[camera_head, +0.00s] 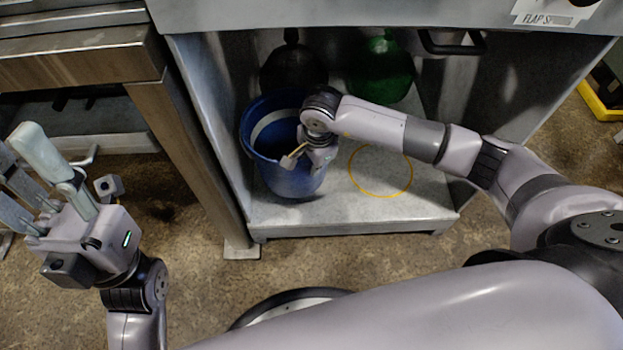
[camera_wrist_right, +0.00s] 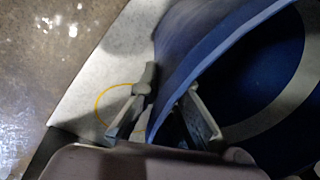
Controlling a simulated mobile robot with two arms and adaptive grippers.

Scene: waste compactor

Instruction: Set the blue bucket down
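The blue bucket (camera_head: 292,182) is upright at the left of the compactor's lower bay, left of a yellow ring (camera_head: 381,170) marked on the bay floor. It appears to stand on that floor. My right gripper (camera_head: 307,160) is at its near right rim. In the right wrist view, the fingers (camera_wrist_right: 171,84) straddle the bucket wall (camera_wrist_right: 205,62), one outside and one inside, with a visible gap between the tips. The yellow ring (camera_wrist_right: 103,100) shows beyond the outer finger. My left gripper (camera_head: 40,175) is empty, its fingers apart, at the far left.
A dark round vessel (camera_head: 293,72) and a green one (camera_head: 383,72) stand behind in the bay. A metal post (camera_head: 195,150) borders the bay on the left. The bay floor (camera_head: 350,211) is clear around the ring. A yellow-edged object (camera_head: 600,102) lies at the far right.

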